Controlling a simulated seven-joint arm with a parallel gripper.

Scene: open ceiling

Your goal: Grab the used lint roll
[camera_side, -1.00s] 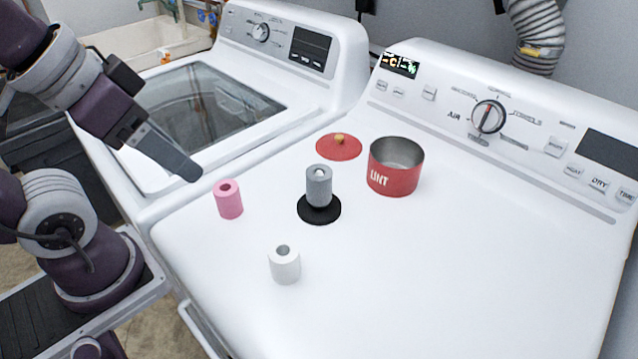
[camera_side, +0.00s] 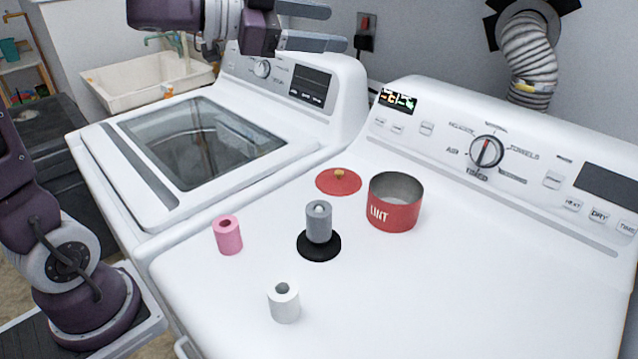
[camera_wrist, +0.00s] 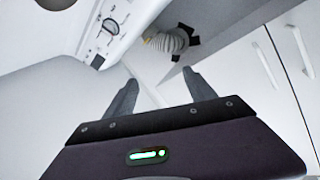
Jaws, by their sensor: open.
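A grey roll (camera_side: 319,222) stands upright on a holder with a round black base (camera_side: 318,246) on the dryer top. A pink roll (camera_side: 228,235) stands upright to its left, and a white roll (camera_side: 284,303) stands nearer the front. Which roll is the used one is not marked; the grey one is on the holder. My gripper (camera_side: 322,27) is open and empty, high above the back of the washer, far from all the rolls. In the wrist view, my gripper's fingers (camera_wrist: 160,82) are spread apart with nothing between them, and no roll shows there.
A red open bin (camera_side: 394,212) marked with lettering stands right of the grey roll. Its red lid (camera_side: 338,181) with a knob lies behind the roll. The dryer's right side is clear. The control panel (camera_side: 487,152) rises at the back.

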